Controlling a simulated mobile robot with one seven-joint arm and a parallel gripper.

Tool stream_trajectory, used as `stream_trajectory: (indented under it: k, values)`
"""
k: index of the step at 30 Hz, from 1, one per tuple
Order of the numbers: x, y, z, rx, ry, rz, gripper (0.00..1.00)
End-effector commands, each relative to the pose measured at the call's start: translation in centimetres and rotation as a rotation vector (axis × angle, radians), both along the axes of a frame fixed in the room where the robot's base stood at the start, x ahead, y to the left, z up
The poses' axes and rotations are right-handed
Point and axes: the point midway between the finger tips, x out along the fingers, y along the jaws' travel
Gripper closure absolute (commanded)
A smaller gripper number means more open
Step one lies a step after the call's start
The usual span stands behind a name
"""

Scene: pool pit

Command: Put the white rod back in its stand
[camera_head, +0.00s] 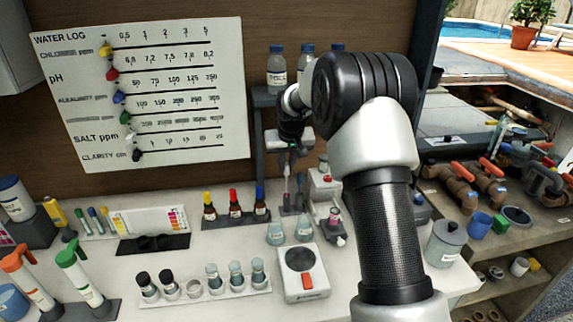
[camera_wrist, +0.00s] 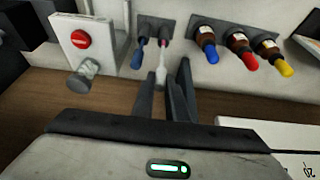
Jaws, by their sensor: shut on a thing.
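My gripper (camera_wrist: 172,82) is shut on a slim white rod (camera_wrist: 161,72), whose pale length shows between the dark fingers in the wrist view. In the head view my gripper (camera_head: 289,147) hangs upright above the back of the counter. The small dark stand (camera_wrist: 151,23) lies just beyond the fingertips in the wrist view; it also shows in the head view (camera_head: 292,210). A blue-tipped tool (camera_wrist: 138,56) stands in it, and a pink-marked piece (camera_wrist: 163,44) shows in line with the white rod. I cannot tell whether the rod's lower end touches the stand.
Three dropper bottles (camera_head: 235,204) stand left of the stand in the head view. A device with a red button (camera_wrist: 81,40) stands close on its other side. Glass flasks (camera_head: 276,233) and a scale (camera_head: 301,272) are in front. Bottles on a shelf (camera_head: 277,66) stand behind my wrist.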

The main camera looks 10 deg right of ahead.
Motion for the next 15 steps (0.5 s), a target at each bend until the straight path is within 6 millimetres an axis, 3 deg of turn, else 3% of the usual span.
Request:
stream_trajectory:
  k: [15]
  values:
    - [0.0, 0.0, -2.7, 0.0, -0.001, 0.0, 1.0]
